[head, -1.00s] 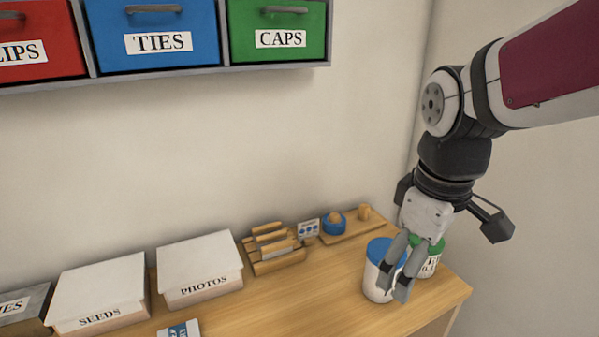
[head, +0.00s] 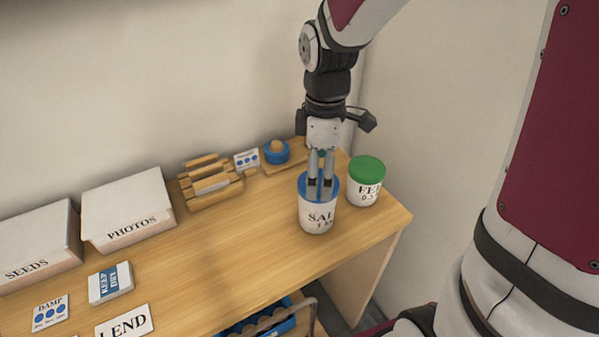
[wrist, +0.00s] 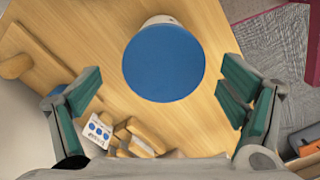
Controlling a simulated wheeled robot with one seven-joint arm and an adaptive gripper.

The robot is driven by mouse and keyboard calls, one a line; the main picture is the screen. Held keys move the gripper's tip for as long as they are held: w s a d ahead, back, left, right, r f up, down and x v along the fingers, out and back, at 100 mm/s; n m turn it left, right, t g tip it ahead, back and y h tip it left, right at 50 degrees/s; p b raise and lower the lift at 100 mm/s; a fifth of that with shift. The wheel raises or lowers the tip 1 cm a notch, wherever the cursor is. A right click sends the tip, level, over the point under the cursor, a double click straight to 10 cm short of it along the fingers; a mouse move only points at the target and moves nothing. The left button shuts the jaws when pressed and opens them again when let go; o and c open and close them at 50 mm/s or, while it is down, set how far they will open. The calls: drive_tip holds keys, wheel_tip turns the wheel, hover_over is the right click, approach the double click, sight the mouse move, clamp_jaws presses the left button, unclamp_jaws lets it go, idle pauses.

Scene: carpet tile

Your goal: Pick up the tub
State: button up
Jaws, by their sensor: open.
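A white tub with a blue lid (head: 318,216) stands upright near the right end of the wooden desk, its label partly readable as "SAL". A second white tub with a green lid (head: 366,182) stands just right of it. My gripper (head: 320,190) points down over the blue-lidded tub, and its fingers hide part of the lid. In the wrist view the round blue lid (wrist: 163,62) lies ahead of the gap between the spread green-padded fingers (wrist: 160,100). The gripper is open and empty, with no visible contact with the tub.
A wooden rack (head: 209,184), a small card (head: 246,160) and a blue dish with a ball (head: 277,151) stand behind to the left. White boxes labelled SEEDS (head: 38,243) and PHOTOS (head: 127,208) are further left. The desk's middle is clear.

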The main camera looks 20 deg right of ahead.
sight(315, 217)
wheel_tip(315, 217, down, 8)
drive_tip(key=shift+s+a+f, duration=0.1)
drive_tip(key=shift+s+a, duration=0.05)
idle(0.4)
drive_tip(key=shift+c, duration=0.5)
drive_tip(key=c, duration=1.8)
